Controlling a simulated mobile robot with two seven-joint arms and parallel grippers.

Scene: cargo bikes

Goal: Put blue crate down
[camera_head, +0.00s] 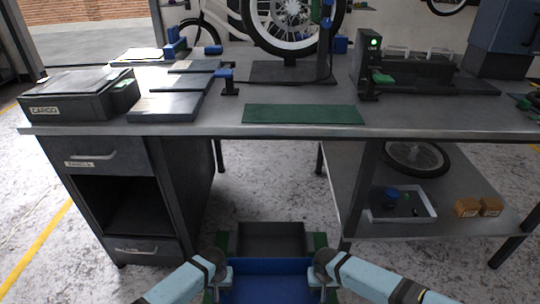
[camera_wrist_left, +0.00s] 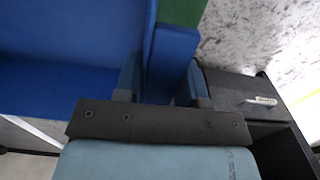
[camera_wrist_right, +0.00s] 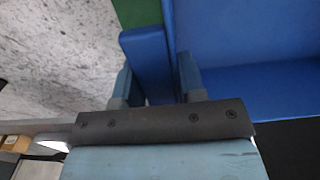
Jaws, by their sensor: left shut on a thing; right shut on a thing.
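The blue crate (camera_head: 268,282) is at the bottom centre of the head view, low in front of the workbench, between my two grippers. My left gripper (camera_head: 222,280) is shut on its left wall, and my right gripper (camera_head: 322,276) is shut on its right wall. In the left wrist view the fingers (camera_wrist_left: 160,85) pinch the blue crate's wall (camera_wrist_left: 172,50). In the right wrist view the fingers (camera_wrist_right: 158,85) pinch the opposite wall (camera_wrist_right: 150,60). A dark grey crate (camera_head: 272,240) with green parts (camera_head: 320,241) beside it is just beyond the blue crate.
The grey workbench (camera_head: 215,122) spans the view above, with a drawer cabinet (camera_head: 98,160) at left and a lower shelf (camera_head: 450,215) at right. A green mat (camera_head: 303,114) lies on the bench. A black box (camera_head: 80,97) stands at its left end.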

